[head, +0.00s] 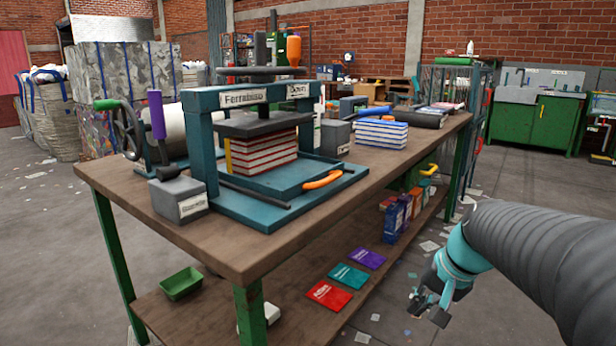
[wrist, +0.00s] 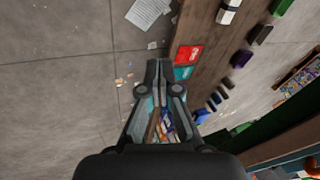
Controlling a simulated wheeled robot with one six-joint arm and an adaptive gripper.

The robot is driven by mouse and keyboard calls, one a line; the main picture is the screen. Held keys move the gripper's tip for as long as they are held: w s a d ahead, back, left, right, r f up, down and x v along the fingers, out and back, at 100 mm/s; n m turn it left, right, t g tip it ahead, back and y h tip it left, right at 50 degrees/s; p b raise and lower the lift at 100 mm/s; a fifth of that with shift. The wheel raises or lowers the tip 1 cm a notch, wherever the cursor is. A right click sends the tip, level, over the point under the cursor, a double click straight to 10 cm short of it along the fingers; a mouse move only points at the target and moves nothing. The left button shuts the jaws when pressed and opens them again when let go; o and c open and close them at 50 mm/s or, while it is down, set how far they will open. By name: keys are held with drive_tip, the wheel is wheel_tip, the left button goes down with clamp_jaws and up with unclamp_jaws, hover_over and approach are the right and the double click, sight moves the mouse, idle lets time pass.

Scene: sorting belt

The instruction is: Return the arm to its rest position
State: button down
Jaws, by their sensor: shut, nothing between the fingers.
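My arm comes in from the right edge of the head view, a thick grey sleeve with a teal joint. My gripper (head: 431,309) hangs at its end, to the right of the workbench and above the floor, apart from both. In the wrist view my gripper (wrist: 158,66) is shut, its fingertips together with nothing between them. Below it lie the concrete floor and the edge of the bench's lower shelf. The arm's upper links beyond the sleeve are out of view.
The wooden workbench (head: 120,188) fills the middle, bearing a teal press (head: 205,140) with stacked books. Red, teal and purple booklets, including a red one (head: 329,295), lie on its lower shelf near my gripper. The floor (head: 530,185) to the right is mostly clear, with paper scraps.

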drive_tip(key=s+a+n+t+h, duration=0.1)
drive_tip(key=s+a+n, duration=0.1)
drive_tip(key=s, duration=0.6)
drive_tip(key=s+a+n+h, duration=0.1)
drive_tip(key=s+a+n, duration=0.1)
drive_tip(key=s, duration=0.6)
drive_tip(key=shift+a+n+t+h+p, duration=0.3)
drive_tip(key=shift+a+n+t+p, duration=0.15)
drive_tip(key=shift+n, duration=0.15)
